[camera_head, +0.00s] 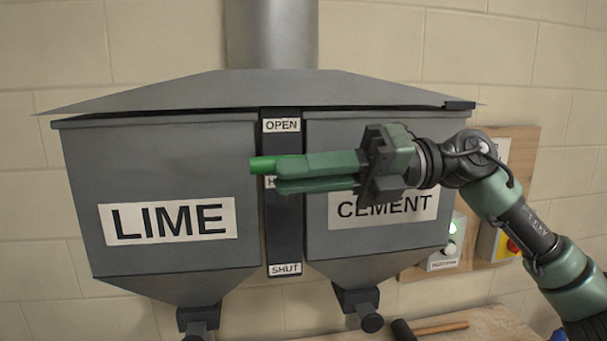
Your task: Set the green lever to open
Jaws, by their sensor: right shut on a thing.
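The green lever (263,165) sticks out to the left of my right gripper's fingertips. It stands in front of the dark vertical strip (284,231) between the two hoppers, just above a mostly hidden middle label. The strip carries an OPEN label (281,125) at the top and a SHUT label (285,269) at the bottom. The lever is at a height between these two, nearer OPEN. My right gripper (277,173) is shut on the lever and comes in from the right. Its fingers hide part of the lever and the strip. My left gripper is not in view.
The LIME hopper (160,255) is on the left and the CEMENT hopper (375,246) on the right, partly behind my right arm. A hammer (440,328) lies below.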

